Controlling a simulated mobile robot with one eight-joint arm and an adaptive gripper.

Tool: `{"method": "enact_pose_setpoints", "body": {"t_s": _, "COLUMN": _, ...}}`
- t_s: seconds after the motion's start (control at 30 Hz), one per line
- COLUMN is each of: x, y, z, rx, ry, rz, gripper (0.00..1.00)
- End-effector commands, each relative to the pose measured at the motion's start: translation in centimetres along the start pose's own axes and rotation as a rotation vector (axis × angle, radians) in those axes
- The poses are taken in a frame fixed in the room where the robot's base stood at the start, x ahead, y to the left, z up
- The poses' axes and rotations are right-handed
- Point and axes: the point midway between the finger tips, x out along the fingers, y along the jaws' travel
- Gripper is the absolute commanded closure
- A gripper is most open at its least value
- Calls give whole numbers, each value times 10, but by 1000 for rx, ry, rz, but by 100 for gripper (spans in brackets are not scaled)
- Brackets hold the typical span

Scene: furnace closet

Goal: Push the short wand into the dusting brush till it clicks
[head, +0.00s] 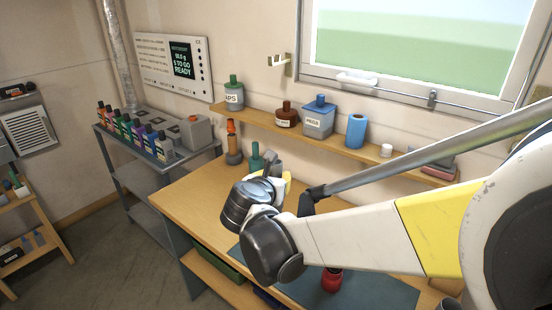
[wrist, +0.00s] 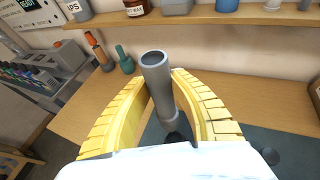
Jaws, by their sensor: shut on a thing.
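A grey hollow tube, the short wand (wrist: 157,78), stands between the yellow fingers of my gripper (wrist: 165,92), its open round end up. My gripper is shut on it above the wooden workbench (head: 187,192). In the head view my wrist hides most of the wand and fingers. An orange fitting with a dark base (head: 232,142) and a green fitting (head: 256,158) stand at the back of the bench, left of the wand and apart from it. I cannot tell for sure which thing is the dusting brush. A dark part under the wand's lower end is unclear.
A wall shelf (head: 270,124) with jars, a box and a blue roll runs behind the bench. A dark mat (head: 385,288) covers its front right, with a red object (head: 331,278). A grey side cart (head: 118,147) holds several coloured bottles. The bench's left part is clear.

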Motion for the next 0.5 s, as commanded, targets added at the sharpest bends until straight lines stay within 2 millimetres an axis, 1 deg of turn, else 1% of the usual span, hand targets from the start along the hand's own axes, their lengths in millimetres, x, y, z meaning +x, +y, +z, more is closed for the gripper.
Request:
{"method": "enact_pose_setpoints", "body": {"t_s": 0.27, "x": 8, "y": 0, "z": -19, "rx": 0, "ry": 0, "rz": 0, "gripper": 100}}
{"method": "enact_pose_setpoints", "body": {"t_s": 0.5, "x": 18, "y": 0, "z": -43, "rx": 0, "ry": 0, "rz": 0, "gripper": 100}}
